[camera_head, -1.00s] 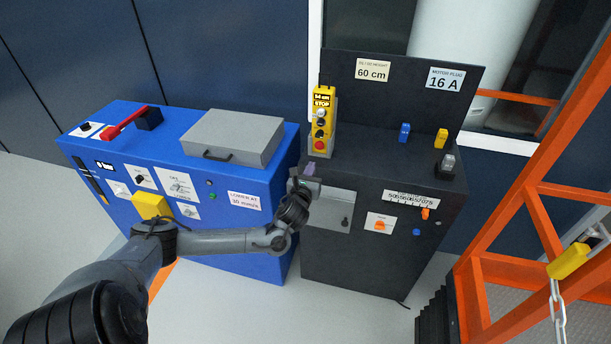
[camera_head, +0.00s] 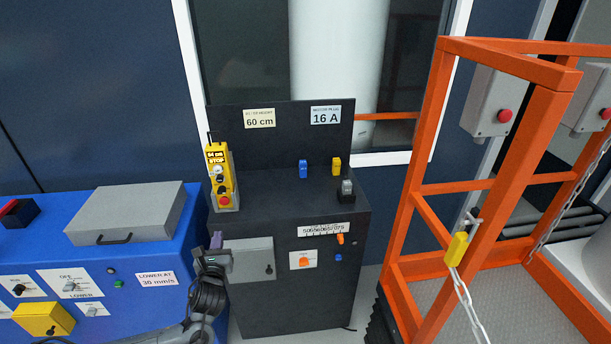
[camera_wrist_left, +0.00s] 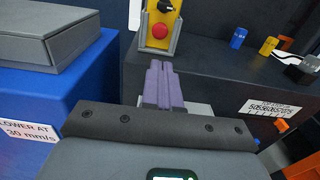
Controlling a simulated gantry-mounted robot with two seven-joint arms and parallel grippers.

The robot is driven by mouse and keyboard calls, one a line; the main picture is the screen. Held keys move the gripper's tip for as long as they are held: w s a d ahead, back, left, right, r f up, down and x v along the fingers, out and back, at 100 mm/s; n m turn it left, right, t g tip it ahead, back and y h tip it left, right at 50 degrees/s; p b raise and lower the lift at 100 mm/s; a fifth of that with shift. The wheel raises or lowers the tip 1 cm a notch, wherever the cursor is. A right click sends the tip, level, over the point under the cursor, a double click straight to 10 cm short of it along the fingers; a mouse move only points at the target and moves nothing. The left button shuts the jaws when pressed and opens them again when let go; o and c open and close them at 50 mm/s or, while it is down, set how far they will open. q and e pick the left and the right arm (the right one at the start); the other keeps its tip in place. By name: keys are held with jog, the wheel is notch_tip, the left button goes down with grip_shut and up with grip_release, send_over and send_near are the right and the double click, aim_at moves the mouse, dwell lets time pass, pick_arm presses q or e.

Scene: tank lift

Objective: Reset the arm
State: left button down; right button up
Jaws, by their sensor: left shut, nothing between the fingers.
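My left gripper (camera_head: 216,241) is in front of the black cabinet (camera_head: 265,187), near its left front top edge. It also shows in the left wrist view (camera_wrist_left: 163,84), where its purple fingers are pressed together with nothing between them. A yellow pendant (camera_head: 220,178) with a red button stands in a holder on the cabinet's left side, beyond the fingertips and apart from them. The pendant also shows in the left wrist view (camera_wrist_left: 158,22), cut off at the top. My right gripper is in neither view.
A blue cabinet (camera_head: 165,237) with a grey lidded box (camera_head: 130,210) stands on the left. Blue (camera_head: 303,169) and yellow (camera_head: 337,166) plugs stand on the black cabinet. An orange frame (camera_head: 408,180) with a chain (camera_head: 466,300) rises on the right.

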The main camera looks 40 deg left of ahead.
pick_arm(q)
jog(key=s+d+f+n+g+h+p, duration=0.1)
jog(key=s+d+f+g+h, duration=0.15)
jog(key=s+d+f, duration=0.4)
jog(key=s+d+f+n+g+h, duration=0.1)
jog(key=s+d+f+n+h, duration=0.15)
jog(key=d+f, duration=0.65)
jog(key=s+d+n+g+h, duration=0.1)
jog(key=s+d+n+h, duration=0.15)
jog(key=d, duration=0.25)
jog(key=s+d+r+n+g+h, duration=0.1)
jog(key=s+d+n+h, duration=0.15)
jog(key=d, duration=0.25)
jog(key=s+d+n+g+h, duration=0.1)
jog(key=s+d+n, duration=0.1)
jog(key=d+n, duration=0.3)
jog(key=s+d+r+n+g+h, duration=0.25)
jog(key=s+d+r+n, duration=0.3)
jog(key=n, duration=0.55)
notch_tip(320, 180, up, 38)
jog(key=p, duration=3.8)
jog(key=shift+s+a+f+n+y+p, duration=0.15)
jog(key=shift+n+y+p, duration=0.2)
jog(key=shift+p, duration=0.05)
